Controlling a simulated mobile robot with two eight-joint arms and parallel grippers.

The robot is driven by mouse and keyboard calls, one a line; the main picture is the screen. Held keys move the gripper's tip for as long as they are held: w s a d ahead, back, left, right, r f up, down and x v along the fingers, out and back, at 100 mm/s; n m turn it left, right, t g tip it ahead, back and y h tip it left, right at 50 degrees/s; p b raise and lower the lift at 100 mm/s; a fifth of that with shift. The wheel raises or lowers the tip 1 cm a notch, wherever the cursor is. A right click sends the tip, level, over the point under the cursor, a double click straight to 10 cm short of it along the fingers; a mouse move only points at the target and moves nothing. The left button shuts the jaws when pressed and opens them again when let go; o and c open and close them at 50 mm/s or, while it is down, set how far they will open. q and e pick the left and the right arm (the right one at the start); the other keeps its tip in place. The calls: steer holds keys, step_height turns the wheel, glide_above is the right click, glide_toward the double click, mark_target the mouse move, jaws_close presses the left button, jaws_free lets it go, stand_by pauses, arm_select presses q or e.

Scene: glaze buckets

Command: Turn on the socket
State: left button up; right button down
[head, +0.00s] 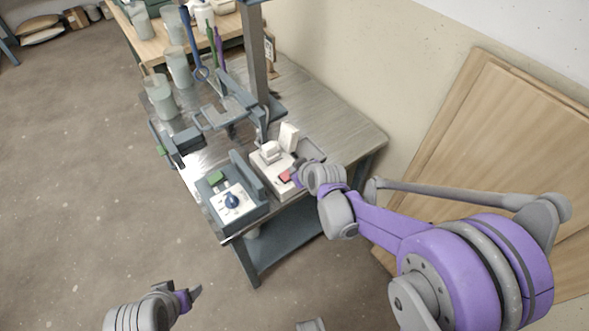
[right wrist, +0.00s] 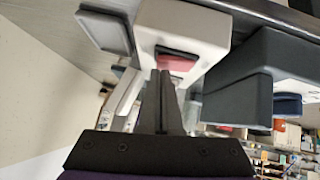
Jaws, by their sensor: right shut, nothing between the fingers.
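The socket (head: 262,181) is a white block on the metal bench, with a raised white part at its back. A red rocker switch (head: 285,176) sits on its near side. In the right wrist view the white socket body (right wrist: 185,22) shows with the red switch (right wrist: 177,61) in a dark frame. My right gripper (right wrist: 166,76) is shut and empty, its fingertips right at the switch; whether they touch it I cannot tell. In the head view my right gripper (head: 295,174) partly covers the switch. My left gripper (head: 193,296) is low at the left, away from the bench.
A dark control box (head: 256,208) with a blue knob (head: 231,202) and a green button (head: 216,177) stands left of the socket. A grey press-like device (head: 225,113) and its post stand behind. Several translucent cups (head: 160,97) are at the back left. Wooden panels (head: 500,130) lean on the wall.

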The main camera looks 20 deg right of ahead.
steer(key=shift+d+f+b, duration=0.15)
steer(key=shift+f+b, duration=0.35)
steer(key=shift+f, duration=0.05)
steer(key=shift+d+r, duration=0.1)
steer(key=shift+r, duration=0.1)
